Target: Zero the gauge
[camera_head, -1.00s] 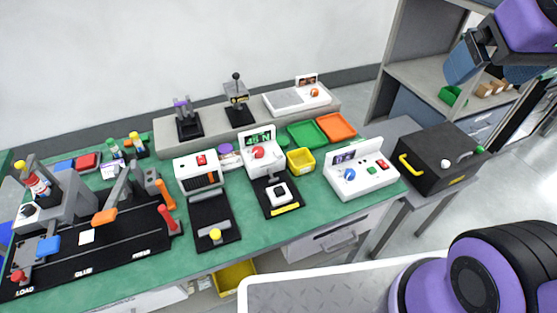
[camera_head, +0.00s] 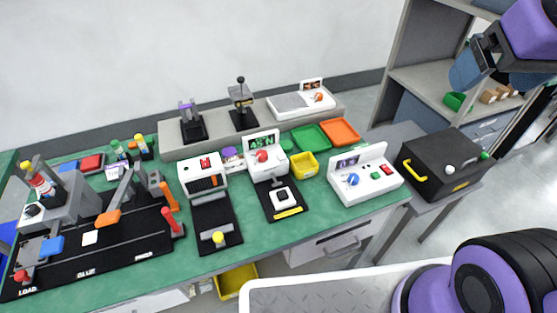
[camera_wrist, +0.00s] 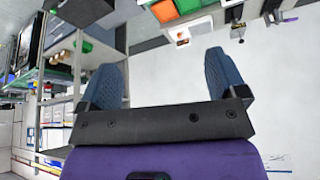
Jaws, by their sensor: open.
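The likely gauge is a white device (camera_head: 266,163) with a black screen showing green digits (camera_head: 262,143), which seem to read about 45 N. A red knob (camera_head: 262,156) sits on its front. Its black base (camera_head: 286,209) carries a white block with a dark square (camera_head: 283,195) and a yellow strip at the front edge. My gripper (camera_head: 470,68) is high at the right of the head view, far from the gauge. In the wrist view its two blue fingers (camera_wrist: 165,75) stand wide apart with nothing between them.
A white console with a blue knob (camera_head: 358,177) stands right of the gauge, and a black box with a yellow handle (camera_head: 441,165) beyond it. A white device with a black track (camera_head: 205,177) stands left. A yellow bin (camera_head: 303,165) sits close beside the gauge. Shelves (camera_head: 423,75) stand at right.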

